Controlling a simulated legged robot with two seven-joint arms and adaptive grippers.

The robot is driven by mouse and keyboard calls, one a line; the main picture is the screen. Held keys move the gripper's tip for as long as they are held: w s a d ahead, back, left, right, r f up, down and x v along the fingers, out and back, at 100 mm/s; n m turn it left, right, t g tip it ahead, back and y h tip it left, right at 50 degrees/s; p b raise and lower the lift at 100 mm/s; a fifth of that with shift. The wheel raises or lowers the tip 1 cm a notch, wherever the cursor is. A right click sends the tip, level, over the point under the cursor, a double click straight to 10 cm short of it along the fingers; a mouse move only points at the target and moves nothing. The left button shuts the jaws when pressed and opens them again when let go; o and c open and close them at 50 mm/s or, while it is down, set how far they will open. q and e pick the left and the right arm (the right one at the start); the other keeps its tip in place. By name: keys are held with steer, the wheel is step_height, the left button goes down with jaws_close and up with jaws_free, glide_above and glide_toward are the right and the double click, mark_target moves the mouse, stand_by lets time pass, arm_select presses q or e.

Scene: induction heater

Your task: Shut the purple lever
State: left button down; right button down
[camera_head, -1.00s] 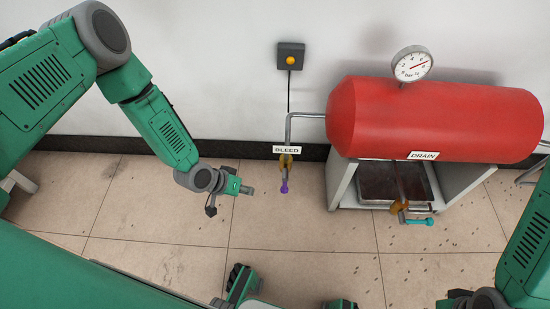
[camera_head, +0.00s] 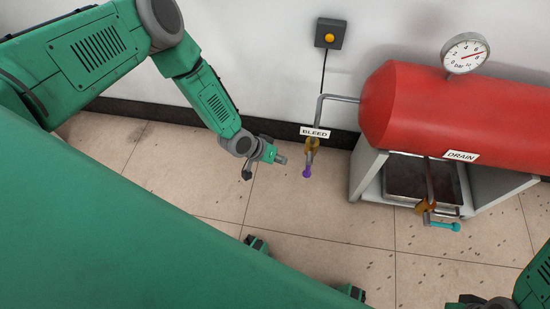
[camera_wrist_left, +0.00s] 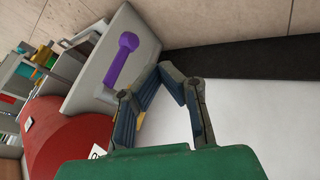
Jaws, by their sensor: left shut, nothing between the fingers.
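The purple lever (camera_head: 307,172) hangs down below the brass valve (camera_head: 312,145) on the grey pipe under the BLEED sign (camera_head: 314,132). Its round knob is at the lower end. It also shows in the left wrist view (camera_wrist_left: 122,58), up and left of the fingers. My left gripper (camera_head: 282,160) is just left of the lever in the head view, apart from it. In the left wrist view its fingers (camera_wrist_left: 172,72) come together at the tips with nothing between them. Of my right arm only a part shows at the lower right; its fingers are out of view.
A red tank (camera_head: 415,110) with a gauge (camera_head: 465,52) stands to the right on a grey stand (camera_head: 368,172). Below it is the DRAIN valve with a cyan lever (camera_head: 445,226). A wall box (camera_head: 330,33) with an orange button is above. The tiled floor (camera_head: 330,215) is clear.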

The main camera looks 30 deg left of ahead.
mark_target(308, 165)
arm_select(q)
steer(key=w+d+f+b, duration=0.1)
steer(key=d+f+b, duration=0.1)
steer(key=d, duration=0.3)
steer(key=shift+w+d+f, duration=0.3)
steer(key=shift+w+f, duration=0.05)
steer(key=shift+w, duration=0.05)
